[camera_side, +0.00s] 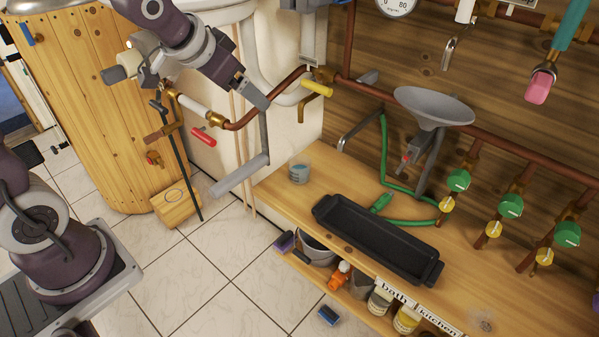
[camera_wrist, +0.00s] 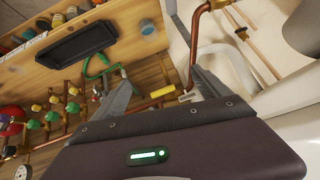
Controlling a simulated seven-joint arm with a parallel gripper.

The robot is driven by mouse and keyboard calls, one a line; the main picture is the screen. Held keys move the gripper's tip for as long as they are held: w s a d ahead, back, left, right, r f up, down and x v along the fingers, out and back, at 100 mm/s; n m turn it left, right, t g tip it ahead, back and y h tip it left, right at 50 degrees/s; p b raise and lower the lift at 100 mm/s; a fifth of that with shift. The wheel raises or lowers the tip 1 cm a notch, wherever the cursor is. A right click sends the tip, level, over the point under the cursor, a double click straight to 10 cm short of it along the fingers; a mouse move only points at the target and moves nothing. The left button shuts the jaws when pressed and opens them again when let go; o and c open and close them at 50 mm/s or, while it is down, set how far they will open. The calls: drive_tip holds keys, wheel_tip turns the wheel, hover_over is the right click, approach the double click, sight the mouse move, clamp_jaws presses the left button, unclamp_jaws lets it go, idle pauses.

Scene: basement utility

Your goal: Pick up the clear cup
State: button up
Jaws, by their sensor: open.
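A small clear cup (camera_side: 299,170) with a bluish patch stands upright near the left end of the wooden bench top (camera_side: 325,165). It also shows in the wrist view (camera_wrist: 148,27), top centre, beyond the fingertips. My gripper (camera_side: 258,98) is up and to the left of the cup in the side view, well apart from it. In the wrist view its two grey fingers (camera_wrist: 163,85) are spread with nothing held between them. The far finger is hard to make out in the side view.
A black tray (camera_side: 326,213) lies right of the cup, with a green hose (camera_side: 384,160) behind it. Copper pipes with a yellow-handled valve (camera_side: 318,88) and a grey funnel (camera_side: 433,106) stand along the wall. A faint clear shape (camera_side: 483,320) is at the bench's front right.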

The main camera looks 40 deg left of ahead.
drive_tip(key=w+a+f+m+t, duration=0.1)
drive_tip(key=w+a+f, duration=0.2)
drive_tip(key=w+f, duration=0.8)
drive_tip(key=t+h, duration=0.2)
hover_over(300, 171)
drive_tip(key=s+a, duration=0.2)
drive_tip(key=a, duration=0.2)
wheel_tip(300, 171, down, 12)
drive_tip(key=shift+t+h, duration=0.7)
drive_tip(key=shift+h, duration=0.2)
drive_tip(key=f, duration=0.3)
drive_tip(key=s+f, duration=0.1)
drive_tip(key=f, duration=0.2)
drive_tip(key=d+f, duration=0.1)
drive_tip(key=f, duration=0.2)
drive_tip(key=shift+s+d+f, duration=0.1)
drive_tip(key=shift+s+f, duration=0.15)
drive_tip(key=shift+f, duration=0.15)
drive_tip(key=x, duration=0.6)
drive_tip(key=shift+w+a+f, duration=0.1)
drive_tip(key=shift+w+a, duration=0.2)
drive_tip(key=shift+w, duration=0.15)
drive_tip(key=c, duration=1.9)
